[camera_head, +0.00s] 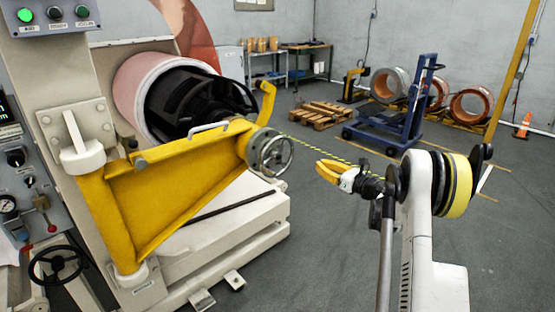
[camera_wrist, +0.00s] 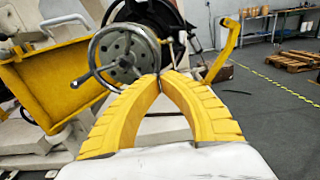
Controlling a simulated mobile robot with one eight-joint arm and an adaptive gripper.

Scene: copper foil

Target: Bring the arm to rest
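My gripper (camera_head: 322,171) has yellow ribbed fingers and hangs in the air to the right of the yellow swing arm (camera_head: 180,190) of the machine. In the wrist view my gripper (camera_wrist: 160,76) has its two fingertips together, with nothing seen between them. The grey handwheel (camera_head: 270,153) is to the left of my gripper in the head view, apart from it. In the wrist view the handwheel (camera_wrist: 125,52) appears behind the fingertips.
The machine carries a copper-coloured roll (camera_head: 140,85) on a black core. A blue lift cart (camera_head: 395,125), a wooden pallet (camera_head: 322,114) and copper coils (camera_head: 470,103) stand farther back. Open grey floor (camera_head: 330,245) lies between the machine and my arm.

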